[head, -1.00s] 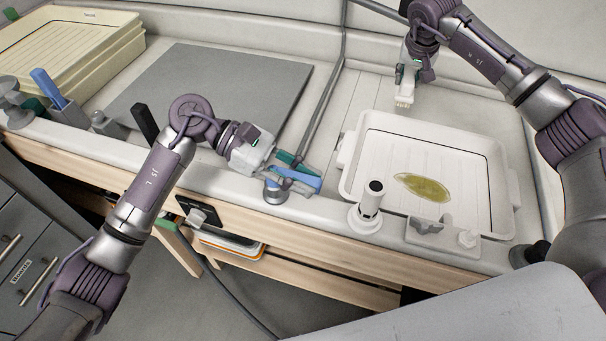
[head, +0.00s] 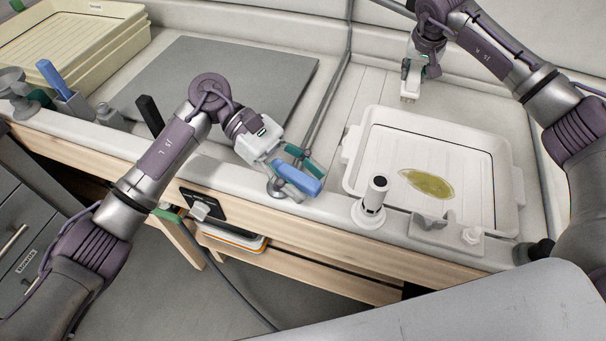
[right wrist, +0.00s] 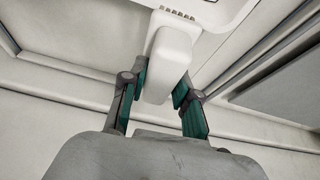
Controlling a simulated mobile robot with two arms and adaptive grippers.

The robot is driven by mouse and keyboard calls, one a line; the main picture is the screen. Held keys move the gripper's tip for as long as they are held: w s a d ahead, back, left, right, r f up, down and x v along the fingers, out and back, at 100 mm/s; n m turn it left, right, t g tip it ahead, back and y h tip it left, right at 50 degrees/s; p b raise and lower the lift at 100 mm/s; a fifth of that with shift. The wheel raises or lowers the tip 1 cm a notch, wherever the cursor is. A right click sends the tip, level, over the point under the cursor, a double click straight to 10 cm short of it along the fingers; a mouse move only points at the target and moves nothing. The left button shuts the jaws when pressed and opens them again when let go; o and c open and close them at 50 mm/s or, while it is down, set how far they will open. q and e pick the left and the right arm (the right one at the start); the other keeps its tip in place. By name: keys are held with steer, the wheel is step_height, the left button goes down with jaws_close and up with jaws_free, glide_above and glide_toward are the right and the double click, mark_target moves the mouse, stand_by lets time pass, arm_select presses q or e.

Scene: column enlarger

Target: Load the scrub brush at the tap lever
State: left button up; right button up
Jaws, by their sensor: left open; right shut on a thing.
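My right gripper (head: 410,82) is at the back, behind the white tray. It is shut on a small white thing, which looks like the scrub brush (head: 407,98). In the right wrist view the brush (right wrist: 168,62) sits between the fingers of my right gripper (right wrist: 160,92), with a row of small tufts at its far end. A blue lever (head: 299,180), apparently the tap lever, rises by a round metal base at the counter's front edge. My left gripper (head: 297,170) is open right at the blue lever. Its fingers partly hide the lever, and I cannot tell whether they touch it.
The white tray (head: 351,160) holds a yellow-green patch (head: 427,184). A white upright cylinder (head: 373,200) and a grey fitting (head: 430,226) stand along the front edge. A flat grey board (head: 215,85) lies at left. Cream trays (head: 120,55) are stacked at the far left.

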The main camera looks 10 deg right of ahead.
arm_select(q)
steer(key=v, duration=1.2)
steer(key=shift+r, duration=0.1)
stand_by(0.4)
